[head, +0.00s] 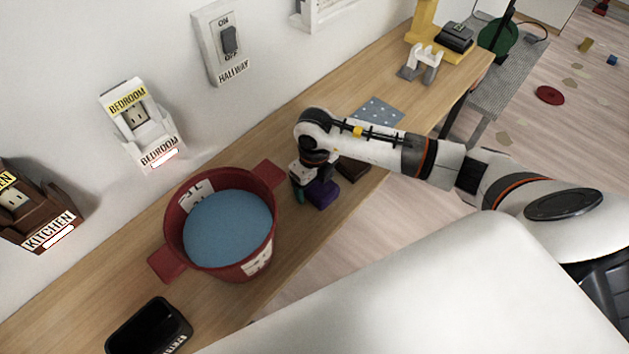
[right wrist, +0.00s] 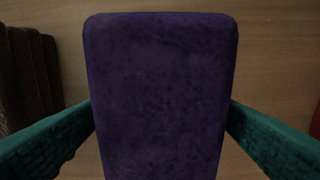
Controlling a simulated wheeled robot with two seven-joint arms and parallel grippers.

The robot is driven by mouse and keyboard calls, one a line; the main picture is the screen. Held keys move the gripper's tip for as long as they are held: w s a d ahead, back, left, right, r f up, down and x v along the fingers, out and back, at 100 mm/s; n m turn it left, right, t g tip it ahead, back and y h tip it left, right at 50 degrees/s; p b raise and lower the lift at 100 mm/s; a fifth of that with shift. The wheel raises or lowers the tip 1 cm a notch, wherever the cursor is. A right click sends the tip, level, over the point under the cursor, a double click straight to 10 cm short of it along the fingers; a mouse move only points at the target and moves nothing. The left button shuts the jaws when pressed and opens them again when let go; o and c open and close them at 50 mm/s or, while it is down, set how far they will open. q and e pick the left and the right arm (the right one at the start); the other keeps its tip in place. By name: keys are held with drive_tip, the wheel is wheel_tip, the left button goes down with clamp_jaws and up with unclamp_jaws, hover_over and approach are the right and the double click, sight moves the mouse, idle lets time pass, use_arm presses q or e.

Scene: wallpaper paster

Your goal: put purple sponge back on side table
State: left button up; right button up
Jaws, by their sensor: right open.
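The purple sponge (head: 322,193) stands on the long wooden side table (head: 312,110), close to its front edge, right of the red pot. In the right wrist view the sponge (right wrist: 160,95) fills the middle, with wood behind it. My right gripper (head: 308,192) is at the sponge from above. Its green fingers lie on either side of the sponge in the right wrist view (right wrist: 160,125). The jaws are open, and whether they touch the sponge is unclear. The gripper hides part of the sponge in the head view. My left gripper is out of view.
A red pot (head: 177,222) with blue contents stands left of the sponge. A dark brown block (head: 352,168) is close on its right. A speckled blue-grey sheet (head: 379,112) lies farther right. A black container (head: 150,328) is at the near left.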

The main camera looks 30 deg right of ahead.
drive_tip(key=shift+r, duration=0.4)
wheel_tip(320, 180, up, 11)
drive_tip(key=b, duration=0.2)
drive_tip(key=shift+s+d+r+b, duration=0.15)
drive_tip(key=shift+d+b, duration=0.1)
drive_tip(key=shift+b, duration=0.1)
